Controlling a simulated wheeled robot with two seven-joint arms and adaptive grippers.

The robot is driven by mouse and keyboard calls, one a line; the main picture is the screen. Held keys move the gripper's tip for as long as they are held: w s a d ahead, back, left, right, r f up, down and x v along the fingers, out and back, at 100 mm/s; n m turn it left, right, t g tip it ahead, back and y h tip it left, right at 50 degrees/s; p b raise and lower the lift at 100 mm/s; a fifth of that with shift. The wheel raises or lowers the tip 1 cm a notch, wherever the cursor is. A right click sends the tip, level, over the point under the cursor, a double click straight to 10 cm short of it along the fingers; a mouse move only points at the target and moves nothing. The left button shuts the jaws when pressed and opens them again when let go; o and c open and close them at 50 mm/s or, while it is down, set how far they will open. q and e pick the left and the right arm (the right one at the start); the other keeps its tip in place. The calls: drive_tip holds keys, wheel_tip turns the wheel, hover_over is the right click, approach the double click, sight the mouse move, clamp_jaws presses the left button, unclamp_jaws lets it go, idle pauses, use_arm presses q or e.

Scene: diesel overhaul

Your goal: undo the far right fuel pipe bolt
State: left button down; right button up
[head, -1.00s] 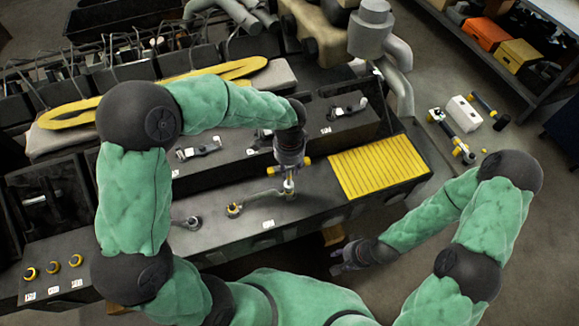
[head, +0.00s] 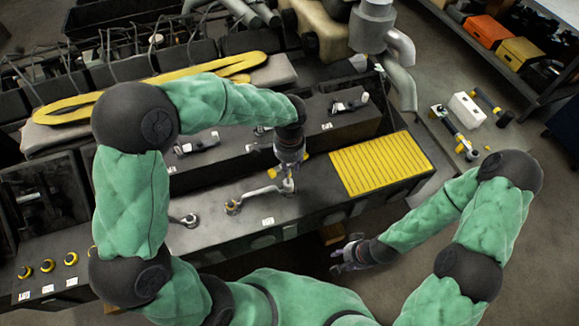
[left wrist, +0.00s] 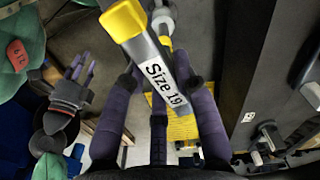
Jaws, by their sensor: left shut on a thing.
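My left gripper (head: 289,168) is over the long dark engine block (head: 215,238). In the left wrist view (left wrist: 165,85) its purple fingers are shut on a grey tool (left wrist: 150,55) labelled "Size 19", with a yellow end. In the head view the tool points down at the right end of a silver fuel pipe (head: 258,194). My right gripper (head: 345,254) is empty with fingers apart, low in front of the block.
A yellow ribbed plate (head: 382,164) lies right of the pipe. Another pipe end (head: 187,220) is to its left. Several yellow rings (head: 47,266) stand at the far left. Tools and a white box (head: 466,110) lie at the right. A shelf is behind.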

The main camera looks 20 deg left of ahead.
use_arm(q)
drive_tip(key=n+b, duration=0.1)
drive_tip(key=n, duration=0.2)
drive_tip(key=shift+w+n, duration=0.1)
drive_tip(key=shift+n, duration=0.3)
drive_tip(key=n+b, duration=0.2)
drive_tip(key=n, duration=0.2)
drive_tip(key=shift+n, duration=0.3)
drive_tip(key=n+b, duration=0.1)
drive_tip(key=n, duration=0.3)
drive_tip(key=shift+w+a+b, duration=0.1)
drive_tip(key=shift+b, duration=0.25)
drive_tip(key=n, duration=0.3)
drive_tip(key=shift+a+r+b, duration=0.1)
drive_tip(key=shift+b, duration=0.25)
drive_tip(key=c, duration=1.7)
unclamp_jaws()
clamp_jaws()
drive_tip(key=shift+r, duration=0.1)
